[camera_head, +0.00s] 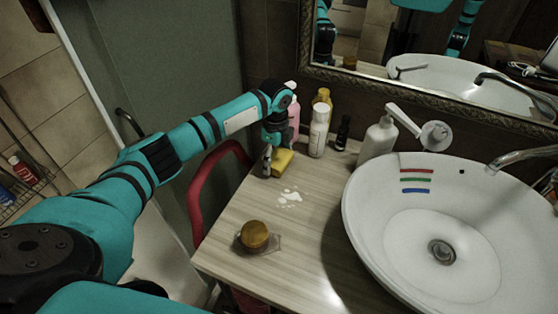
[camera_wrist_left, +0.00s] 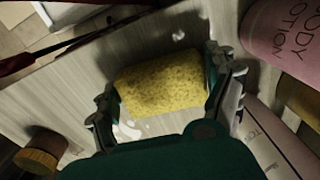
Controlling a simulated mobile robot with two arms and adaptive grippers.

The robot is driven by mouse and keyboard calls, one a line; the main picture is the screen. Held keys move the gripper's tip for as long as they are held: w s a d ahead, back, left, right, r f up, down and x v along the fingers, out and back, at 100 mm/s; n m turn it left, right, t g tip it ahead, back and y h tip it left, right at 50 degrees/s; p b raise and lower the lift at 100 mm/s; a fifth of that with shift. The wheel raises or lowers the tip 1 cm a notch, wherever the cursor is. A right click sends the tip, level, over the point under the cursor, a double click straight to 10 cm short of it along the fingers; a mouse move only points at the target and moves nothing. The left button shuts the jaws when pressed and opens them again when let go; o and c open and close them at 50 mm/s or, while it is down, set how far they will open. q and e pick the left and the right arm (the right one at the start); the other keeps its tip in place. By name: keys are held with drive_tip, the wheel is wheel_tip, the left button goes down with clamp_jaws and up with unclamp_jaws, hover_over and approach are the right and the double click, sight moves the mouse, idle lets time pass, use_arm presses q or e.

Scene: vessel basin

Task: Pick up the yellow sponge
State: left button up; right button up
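The yellow sponge (camera_head: 283,161) is on the wooden countertop, in front of the bottles at the back. My left gripper (camera_head: 270,158) is down at the sponge. In the left wrist view the sponge (camera_wrist_left: 162,83) sits between the two spread fingers of my left gripper (camera_wrist_left: 165,92). The right finger is very close to the sponge's edge, and a thin gap seems to show at the left finger. Firm contact on both sides cannot be made out. My right gripper is not in view.
A pink lotion bottle (camera_head: 293,115), a white bottle (camera_head: 319,130) and a pump dispenser (camera_head: 378,140) stand behind. The white basin (camera_head: 358,222) is at the right. A gold-lidded jar (camera_head: 254,235) stands near the counter's front. White splotches (camera_head: 289,198) mark the counter.

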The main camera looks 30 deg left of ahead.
sight(276, 156)
use_arm(q)
drive_tip(key=shift+c, duration=0.7)
wheel_tip(276, 156, up, 10)
drive_tip(key=shift+f+b, duration=0.1)
drive_tip(key=shift+b, duration=0.7)
